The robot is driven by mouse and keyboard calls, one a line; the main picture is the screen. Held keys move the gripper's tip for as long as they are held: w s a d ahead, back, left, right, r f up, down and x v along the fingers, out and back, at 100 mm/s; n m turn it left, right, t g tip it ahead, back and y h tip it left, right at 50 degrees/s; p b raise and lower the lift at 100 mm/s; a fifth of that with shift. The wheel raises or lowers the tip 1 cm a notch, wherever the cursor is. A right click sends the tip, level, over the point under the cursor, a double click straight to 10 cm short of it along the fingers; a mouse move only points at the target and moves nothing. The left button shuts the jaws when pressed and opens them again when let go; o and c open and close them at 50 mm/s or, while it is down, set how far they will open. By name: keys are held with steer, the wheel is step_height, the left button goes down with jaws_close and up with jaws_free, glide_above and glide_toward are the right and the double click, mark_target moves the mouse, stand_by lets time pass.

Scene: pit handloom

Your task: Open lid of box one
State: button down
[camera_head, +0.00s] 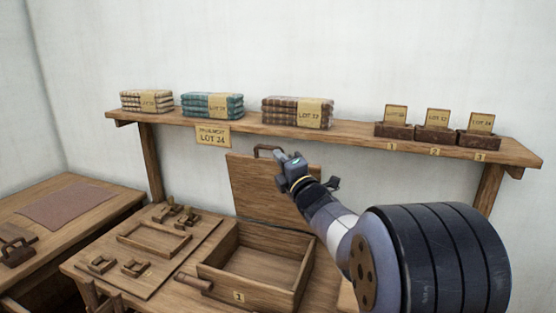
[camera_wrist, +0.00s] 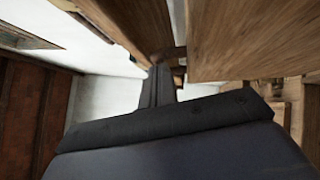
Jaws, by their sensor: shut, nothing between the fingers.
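Box one (camera_head: 250,295), a wooden box with a "1" label on its front, stands on the bench, and the part of its inside that shows looks empty. Its lid (camera_head: 255,190) is raised and stands nearly upright at the back of the box. A dark handle (camera_head: 266,148) sits at the lid's top edge. My gripper (camera_head: 287,159) is shut and empty at the lid's upper right, close to the handle; I cannot tell whether it touches. In the wrist view, the dark fingers (camera_wrist: 160,80) lie beside large wooden surfaces.
A wooden shelf (camera_head: 350,134) runs above the lid, bearing folded cloth stacks (camera_head: 212,105) and small numbered boxes (camera_head: 435,134). A board with wooden fittings (camera_head: 155,240) lies left of box one. A side table (camera_head: 95,210) stands further left.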

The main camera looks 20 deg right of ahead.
steer(key=shift+m+g+h, duration=0.5)
steer(key=shift+m+g, duration=0.1)
steer(key=shift+m, duration=0.3)
steer(key=w+d+p, duration=0.1)
steer(key=w+d+r+p, duration=0.1)
steer(key=w+d+p, duration=0.1)
steer(key=p, duration=0.1)
steer(key=shift+w+r, duration=0.3)
steer(key=shift+w, duration=0.1)
steer(key=shift+w+d+p, duration=0.15)
steer(key=shift+w+p, duration=0.15)
steer(key=shift+p, duration=0.15)
steer(key=shift+w+d+f+m+g+p, duration=0.25)
steer(key=shift+w+d+m+g+p, duration=0.1)
steer(key=shift+w+p, duration=0.1)
